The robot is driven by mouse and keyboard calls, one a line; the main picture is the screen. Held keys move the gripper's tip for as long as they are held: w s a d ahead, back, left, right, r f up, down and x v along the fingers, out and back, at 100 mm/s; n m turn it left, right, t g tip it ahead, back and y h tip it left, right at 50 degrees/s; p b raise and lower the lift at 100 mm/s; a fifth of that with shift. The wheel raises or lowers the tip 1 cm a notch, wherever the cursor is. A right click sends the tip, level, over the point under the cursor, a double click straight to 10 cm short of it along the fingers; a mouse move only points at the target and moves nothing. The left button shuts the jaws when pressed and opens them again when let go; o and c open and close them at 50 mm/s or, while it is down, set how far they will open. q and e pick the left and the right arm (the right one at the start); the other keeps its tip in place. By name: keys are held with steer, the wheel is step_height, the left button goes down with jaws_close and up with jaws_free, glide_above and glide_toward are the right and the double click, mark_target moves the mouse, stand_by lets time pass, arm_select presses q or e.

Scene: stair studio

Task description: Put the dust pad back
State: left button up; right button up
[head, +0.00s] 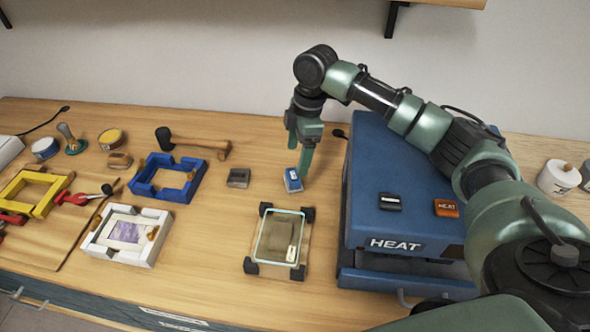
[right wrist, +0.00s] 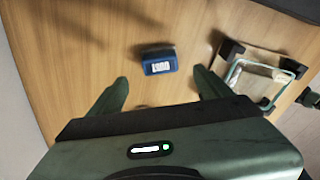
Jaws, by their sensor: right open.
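The dust pad (head: 292,180) is a small blue block with a white label, lying on the wooden bench left of the blue heat press. In the right wrist view the pad (right wrist: 158,62) shows just beyond and between my fingertips, with its label too small to read surely. My right gripper (head: 301,158) points down at the pad, open and empty; its two fingers (right wrist: 163,85) stand apart with bare wood between them. I cannot tell the exact gap between fingertips and pad. My left gripper is not in view.
A glass-topped frame with black corners (head: 252,268) lies in front of the pad. A grey-brown block (head: 238,178) sits to its left. The blue HEAT press (head: 390,215) stands close on the right. A mallet (head: 195,144), blue frame (head: 150,190) and white frame (head: 100,245) lie further left.

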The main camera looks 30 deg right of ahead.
steer(key=shift+d+r, duration=0.15)
steer(key=shift+r, duration=0.95)
steer(key=shift+d+r, duration=0.15)
steer(key=shift+r, duration=0.9)
steer(key=shift+s+f, duration=0.15)
